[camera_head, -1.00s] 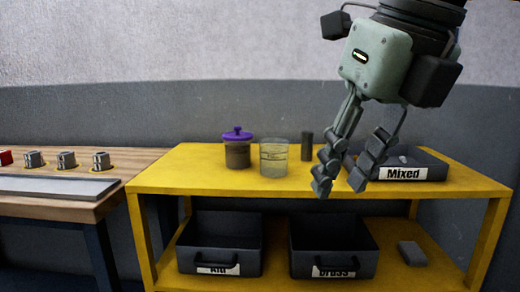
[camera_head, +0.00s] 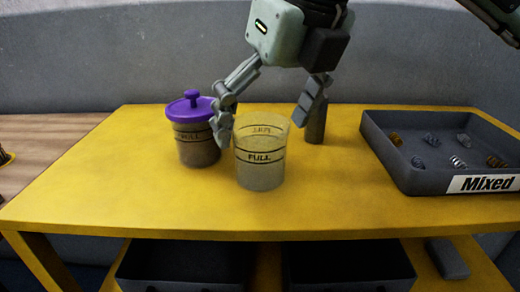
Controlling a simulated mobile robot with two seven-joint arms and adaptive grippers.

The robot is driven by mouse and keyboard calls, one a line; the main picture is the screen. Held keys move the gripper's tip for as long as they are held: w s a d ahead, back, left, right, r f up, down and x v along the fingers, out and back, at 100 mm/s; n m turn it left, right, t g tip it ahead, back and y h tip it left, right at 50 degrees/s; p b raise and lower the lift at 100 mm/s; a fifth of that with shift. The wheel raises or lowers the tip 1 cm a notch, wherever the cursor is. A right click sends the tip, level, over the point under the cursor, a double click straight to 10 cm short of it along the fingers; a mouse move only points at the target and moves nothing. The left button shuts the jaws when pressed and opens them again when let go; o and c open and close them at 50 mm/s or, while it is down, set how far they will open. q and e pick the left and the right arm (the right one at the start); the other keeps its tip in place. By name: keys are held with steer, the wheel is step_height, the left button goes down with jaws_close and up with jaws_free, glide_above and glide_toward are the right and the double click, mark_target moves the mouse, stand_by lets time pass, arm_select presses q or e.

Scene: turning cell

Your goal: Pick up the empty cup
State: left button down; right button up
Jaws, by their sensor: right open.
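A clear, see-through cup (camera_head: 259,168) stands upright on the yellow table, with dark ring lines and the word FULL on its side. I see no dark filling in it. A second cup (camera_head: 197,150) with a purple lid and brown contents stands just left of it. My right gripper (camera_head: 265,117) is open and empty, pointing down above the clear cup. One finger is at the left of its rim, beside the lidded cup, and the other is at the right of the rim. I cannot tell whether either finger touches a cup. My left gripper is out of view.
A dark cylinder (camera_head: 316,124) stands behind the right finger. A grey tray labelled Mixed (camera_head: 400,172) holds several springs and small parts at the right of the yellow table (camera_head: 120,205). Dark bins (camera_head: 345,262) sit below. The front left tabletop is clear.

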steer(key=shift+x, duration=1.05)
steer(key=c, duration=1.2)
steer(key=shift+r, duration=0.1)
steer(key=shift+c, duration=0.2)
